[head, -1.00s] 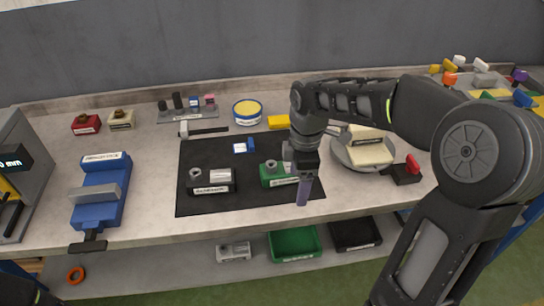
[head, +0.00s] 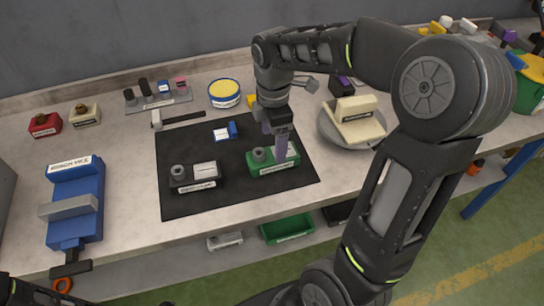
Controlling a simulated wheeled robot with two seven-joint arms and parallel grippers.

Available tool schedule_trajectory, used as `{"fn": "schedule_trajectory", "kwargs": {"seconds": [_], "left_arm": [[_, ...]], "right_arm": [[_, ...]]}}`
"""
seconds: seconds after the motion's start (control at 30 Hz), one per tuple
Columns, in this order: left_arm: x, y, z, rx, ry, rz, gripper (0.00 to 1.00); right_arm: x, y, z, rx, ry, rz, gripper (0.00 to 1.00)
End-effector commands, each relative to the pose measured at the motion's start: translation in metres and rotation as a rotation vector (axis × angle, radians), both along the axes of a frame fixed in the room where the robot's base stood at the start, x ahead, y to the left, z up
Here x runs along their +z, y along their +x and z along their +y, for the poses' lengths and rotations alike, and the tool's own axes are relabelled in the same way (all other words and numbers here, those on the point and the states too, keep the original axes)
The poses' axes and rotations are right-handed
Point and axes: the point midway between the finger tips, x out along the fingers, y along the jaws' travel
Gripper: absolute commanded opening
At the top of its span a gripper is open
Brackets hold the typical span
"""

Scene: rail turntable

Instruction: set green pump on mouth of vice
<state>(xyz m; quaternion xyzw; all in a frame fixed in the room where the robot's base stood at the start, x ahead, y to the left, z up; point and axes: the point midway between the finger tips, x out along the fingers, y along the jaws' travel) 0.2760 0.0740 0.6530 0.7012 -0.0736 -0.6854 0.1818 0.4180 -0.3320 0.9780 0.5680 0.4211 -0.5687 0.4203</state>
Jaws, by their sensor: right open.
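The green pump (head: 273,167) with a grey port and a label stands on the black mat (head: 235,197). My right gripper (head: 275,143) points down at the pump with its fingers apart. One finger is at the pump's near right and the other shows behind it; I cannot tell whether they touch it. The blue vice (head: 75,205) with a grey jaw bar stands at the left of the bench, and nothing sits on it. My left gripper is not in view.
A dark pump (head: 194,177) stands left of the green one. A small blue-and-white item (head: 224,132) and a hammer (head: 178,120) lie behind. A round plate (head: 327,122) with a cream block (head: 354,120) is at right. The bench between vice and mat is clear.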

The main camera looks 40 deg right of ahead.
Motion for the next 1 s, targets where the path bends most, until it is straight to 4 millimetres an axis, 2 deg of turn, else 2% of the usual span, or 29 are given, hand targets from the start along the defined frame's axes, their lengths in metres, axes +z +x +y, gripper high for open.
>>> {"fn": "schedule_trajectory", "kwargs": {"seconds": [0.4, 0.73, 1.0], "left_arm": [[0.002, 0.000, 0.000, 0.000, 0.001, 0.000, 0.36], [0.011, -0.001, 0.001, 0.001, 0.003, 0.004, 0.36], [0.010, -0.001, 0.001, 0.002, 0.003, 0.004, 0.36]], "right_arm": [[-0.008, 0.000, 0.000, -0.001, 0.000, 0.000, 0.80], [-0.051, -0.002, 0.004, 0.000, 0.000, 0.003, 0.80], [-0.057, -0.001, 0.004, -0.001, 0.000, -0.001, 0.80]]}}
